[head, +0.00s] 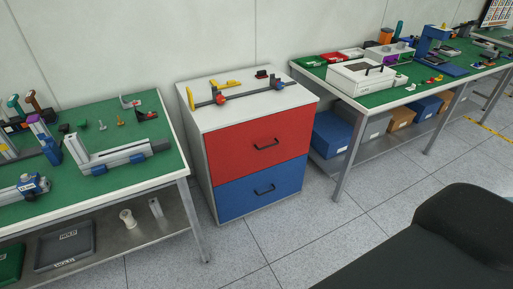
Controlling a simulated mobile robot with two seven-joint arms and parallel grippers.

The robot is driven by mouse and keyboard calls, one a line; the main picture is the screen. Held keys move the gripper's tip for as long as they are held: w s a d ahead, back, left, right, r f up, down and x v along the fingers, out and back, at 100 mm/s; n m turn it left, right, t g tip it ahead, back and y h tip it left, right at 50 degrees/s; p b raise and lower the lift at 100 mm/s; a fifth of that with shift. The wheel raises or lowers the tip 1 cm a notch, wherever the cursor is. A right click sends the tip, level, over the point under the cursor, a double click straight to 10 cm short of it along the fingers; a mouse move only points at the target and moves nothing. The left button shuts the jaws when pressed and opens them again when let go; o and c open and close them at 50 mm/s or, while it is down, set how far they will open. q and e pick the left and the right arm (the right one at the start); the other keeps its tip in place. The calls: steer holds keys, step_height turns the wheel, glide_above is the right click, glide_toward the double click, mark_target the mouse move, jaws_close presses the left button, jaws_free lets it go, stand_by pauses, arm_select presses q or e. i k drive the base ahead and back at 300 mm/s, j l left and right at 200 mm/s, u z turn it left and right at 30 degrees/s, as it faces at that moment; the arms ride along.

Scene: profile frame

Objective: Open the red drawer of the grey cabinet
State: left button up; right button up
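The grey cabinet (201,157) stands on the floor between two green-topped workbenches. Its red drawer (238,154) is the upper front, flush with the cabinet, with a dark bar handle (267,144) right of its middle. A blue drawer (237,196) sits below it, also flush, with a similar handle. Neither of my grippers shows in the head view.
Tools and a profile rail (237,96) lie on the cabinet top. The left bench (75,185) and right bench (383,98) stand close on either side. Tiled floor (330,225) in front of the cabinet is clear. A large black shape (440,245) fills the lower right.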

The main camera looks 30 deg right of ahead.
mark_target(233, 152)
steer(key=z, duration=1.65)
steer(key=i+l, duration=0.15)
steer(key=i, duration=1.05)
